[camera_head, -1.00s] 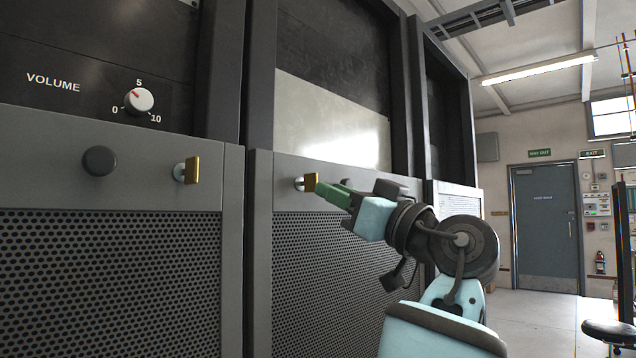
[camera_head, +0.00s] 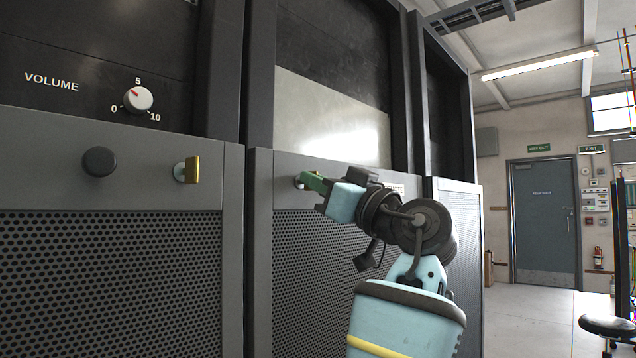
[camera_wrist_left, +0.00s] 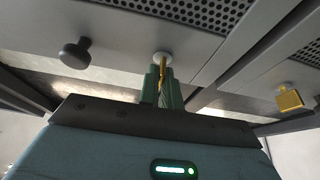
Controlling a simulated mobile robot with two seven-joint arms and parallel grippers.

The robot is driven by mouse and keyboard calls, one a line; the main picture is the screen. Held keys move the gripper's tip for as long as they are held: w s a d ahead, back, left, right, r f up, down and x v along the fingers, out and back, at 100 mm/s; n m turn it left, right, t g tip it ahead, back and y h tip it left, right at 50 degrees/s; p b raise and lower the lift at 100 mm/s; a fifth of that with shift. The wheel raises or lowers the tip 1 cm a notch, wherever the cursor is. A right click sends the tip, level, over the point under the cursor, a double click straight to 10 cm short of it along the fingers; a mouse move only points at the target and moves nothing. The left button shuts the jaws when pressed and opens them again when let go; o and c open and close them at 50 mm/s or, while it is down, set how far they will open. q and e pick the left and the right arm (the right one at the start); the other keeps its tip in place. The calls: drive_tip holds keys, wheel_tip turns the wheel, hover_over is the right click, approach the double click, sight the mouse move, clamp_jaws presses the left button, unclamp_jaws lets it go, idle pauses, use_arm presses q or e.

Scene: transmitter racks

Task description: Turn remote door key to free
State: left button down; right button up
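A brass key in a pale round lock sits on the grey panel of the middle rack. In the head view my left gripper (camera_head: 312,182) is at this key and hides most of it; the pale lock (camera_head: 298,181) shows beside the fingers. In the left wrist view the brass key (camera_wrist_left: 162,70) is seen edge-on between the green fingertips (camera_wrist_left: 162,85). I cannot tell whether the fingers touch it. A second brass key (camera_head: 190,169) is on the left rack, apart from the gripper; it also shows in the left wrist view (camera_wrist_left: 289,98). My right gripper is out of view.
The left rack has a black round knob (camera_head: 99,161) and a white volume dial (camera_head: 138,99). Another dark knob (camera_wrist_left: 75,53) is beside the key in the left wrist view. Perforated panels (camera_head: 110,280) lie below. Open floor (camera_head: 530,325), a stool (camera_head: 607,327) and a door (camera_head: 543,222) are at right.

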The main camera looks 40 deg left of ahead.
use_arm(q)
drive_tip(key=shift+n, duration=0.6)
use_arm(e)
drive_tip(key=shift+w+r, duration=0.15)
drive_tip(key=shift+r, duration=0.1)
use_arm(q)
drive_tip(key=shift+w+r+n+g+h+p, duration=0.1)
drive_tip(key=shift+n+g+h+p, duration=0.9)
drive_tip(key=shift+n, duration=2.55)
drive_tip(key=shift+s+n+g+h+p, duration=0.1)
drive_tip(key=shift+n+g+h+p, duration=0.9)
drive_tip(key=shift+n, duration=2.5)
drive_tip(key=shift+w+r+n+g+h+p, duration=0.1)
drive_tip(key=shift+n+g+h+p, duration=0.9)
drive_tip(key=shift+n, duration=2.55)
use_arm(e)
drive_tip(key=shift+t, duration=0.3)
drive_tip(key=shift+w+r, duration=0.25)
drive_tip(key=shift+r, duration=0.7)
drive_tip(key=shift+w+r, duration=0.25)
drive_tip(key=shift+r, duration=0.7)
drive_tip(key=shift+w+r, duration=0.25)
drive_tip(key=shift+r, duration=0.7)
use_arm(q)
drive_tip(key=shift+f+g+y, duration=0.1)
drive_tip(key=shift+g+y, duration=0.2)
drive_tip(key=shift+g, duration=0.3)
